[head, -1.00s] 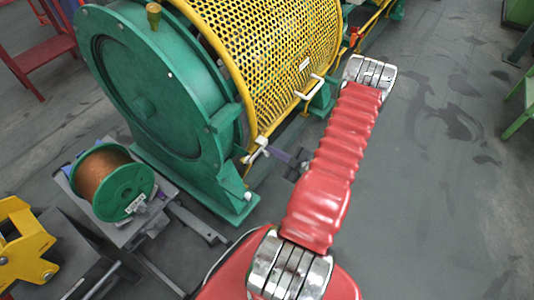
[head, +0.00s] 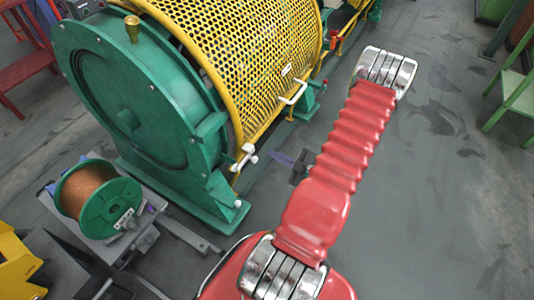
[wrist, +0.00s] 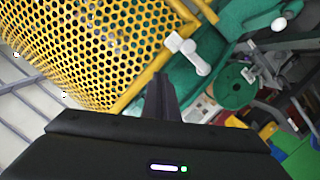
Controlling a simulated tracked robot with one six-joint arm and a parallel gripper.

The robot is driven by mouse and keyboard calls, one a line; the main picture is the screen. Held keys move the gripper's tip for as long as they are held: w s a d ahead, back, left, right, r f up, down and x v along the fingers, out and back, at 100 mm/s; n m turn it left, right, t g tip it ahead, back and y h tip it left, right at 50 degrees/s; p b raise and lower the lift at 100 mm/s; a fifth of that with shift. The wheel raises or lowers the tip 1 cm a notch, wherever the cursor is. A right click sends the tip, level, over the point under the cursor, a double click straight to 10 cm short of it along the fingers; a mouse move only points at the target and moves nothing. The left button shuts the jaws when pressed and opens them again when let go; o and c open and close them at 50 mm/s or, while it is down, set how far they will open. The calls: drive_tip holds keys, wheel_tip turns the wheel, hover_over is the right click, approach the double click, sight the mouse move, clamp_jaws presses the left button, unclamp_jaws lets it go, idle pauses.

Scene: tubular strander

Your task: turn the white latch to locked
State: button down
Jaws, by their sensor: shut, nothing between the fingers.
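The white latch (head: 245,157) sits at the lower front corner of the yellow mesh guard (head: 240,45), beside the green end housing. In the wrist view my gripper (wrist: 160,80) shows as dark fingers held together, pointing at the guard's edge. The fingers do not appear to touch the latch.
The green housing (head: 130,95) stands left of the latch. A copper wire spool (head: 95,195) sits on a stand at lower left. A white handle (head: 294,92) is farther along the guard. The grey floor (head: 430,200) at right is open.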

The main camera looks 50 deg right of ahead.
drive_tip(key=shift+s+d+r, duration=0.1)
drive_tip(key=shift+s+r, duration=0.15)
drive_tip(key=shift+s, duration=0.65)
drive_tip(key=shift+s+d+r, duration=0.1)
drive_tip(key=shift+s+r, duration=0.1)
drive_tip(key=shift+s, duration=0.7)
